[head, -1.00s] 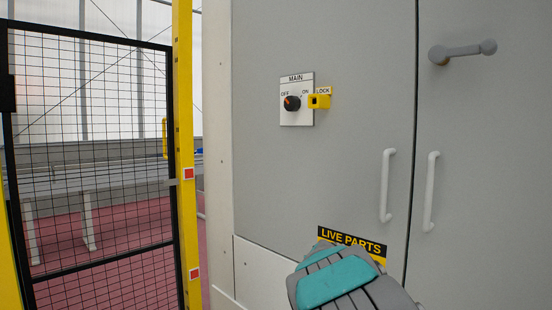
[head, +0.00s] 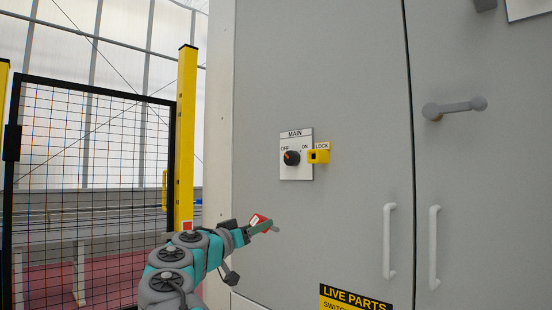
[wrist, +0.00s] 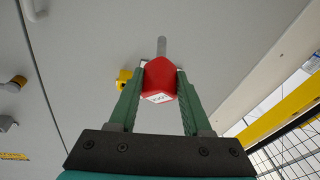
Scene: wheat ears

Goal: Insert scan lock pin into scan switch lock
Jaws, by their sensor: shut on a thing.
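A red pin (wrist: 159,80) with a grey shaft is clamped between the green fingers of my gripper (wrist: 162,72). In the head view the red head (head: 258,219) and my gripper (head: 262,226) are below and left of a yellow lock block (head: 318,156). The block has a dark square opening and a "LOCK" label, beside the black knob (head: 291,157) on a plate marked "MAIN". No label reading "scan" is legible. The pin is apart from the lock.
The grey cabinet (head: 350,80) has white door handles (head: 389,242) and a grey lever (head: 453,108) on the right. A "LIVE PARTS" sign (head: 352,299) is low. A yellow post (head: 187,130) and mesh gate (head: 90,190) stand left.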

